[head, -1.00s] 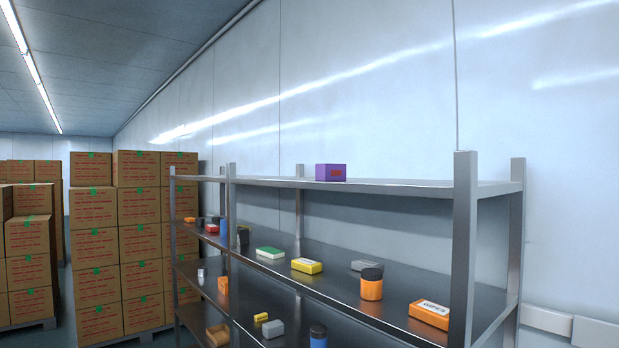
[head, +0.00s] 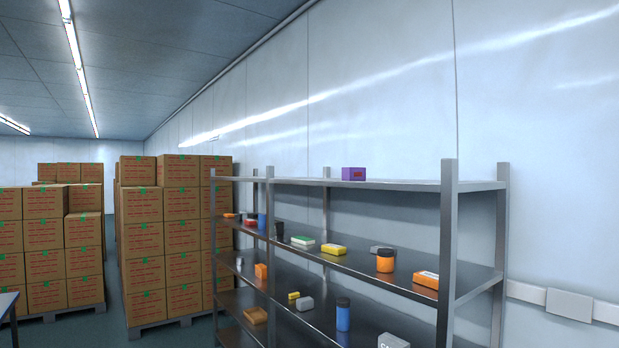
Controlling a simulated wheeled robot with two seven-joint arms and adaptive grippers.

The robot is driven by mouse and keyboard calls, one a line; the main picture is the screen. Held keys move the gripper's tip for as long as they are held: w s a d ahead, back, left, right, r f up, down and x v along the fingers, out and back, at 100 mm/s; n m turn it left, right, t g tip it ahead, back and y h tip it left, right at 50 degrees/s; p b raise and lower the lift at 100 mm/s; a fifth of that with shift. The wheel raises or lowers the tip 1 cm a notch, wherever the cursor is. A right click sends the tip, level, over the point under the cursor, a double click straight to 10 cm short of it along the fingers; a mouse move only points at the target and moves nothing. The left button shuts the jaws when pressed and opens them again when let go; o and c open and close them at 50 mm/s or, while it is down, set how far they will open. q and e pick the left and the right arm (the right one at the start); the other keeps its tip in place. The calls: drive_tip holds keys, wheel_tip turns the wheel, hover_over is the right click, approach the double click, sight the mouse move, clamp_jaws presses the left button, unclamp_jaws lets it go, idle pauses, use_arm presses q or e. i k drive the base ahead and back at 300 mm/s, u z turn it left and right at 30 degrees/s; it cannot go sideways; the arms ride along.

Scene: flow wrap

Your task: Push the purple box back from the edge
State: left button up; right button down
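The purple box (head: 353,174) sits on the top shelf (head: 400,185) of a metal rack, at the middle of the head view. It has a small red mark on its front and stands close to the shelf's front edge; the exact gap cannot be told from this low angle. Nothing else shows on the top shelf. Neither of my grippers is in the head view.
Lower shelves hold an orange jar (head: 385,261), an orange box (head: 426,280), a yellow box (head: 333,249) and a blue bottle (head: 343,316). Rack posts (head: 447,250) rise above the top shelf. Stacked cartons (head: 182,235) stand left. A table corner (head: 8,303) shows at lower left.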

sight(348, 173)
drive_tip(key=u, duration=0.8)
drive_tip(key=i, duration=0.9)
drive_tip(key=u, duration=0.65)
drive_tip(key=i, duration=1)
drive_tip(key=z, duration=1.05)
drive_tip(key=i, duration=0.9)
drive_tip(key=z, duration=1.05)
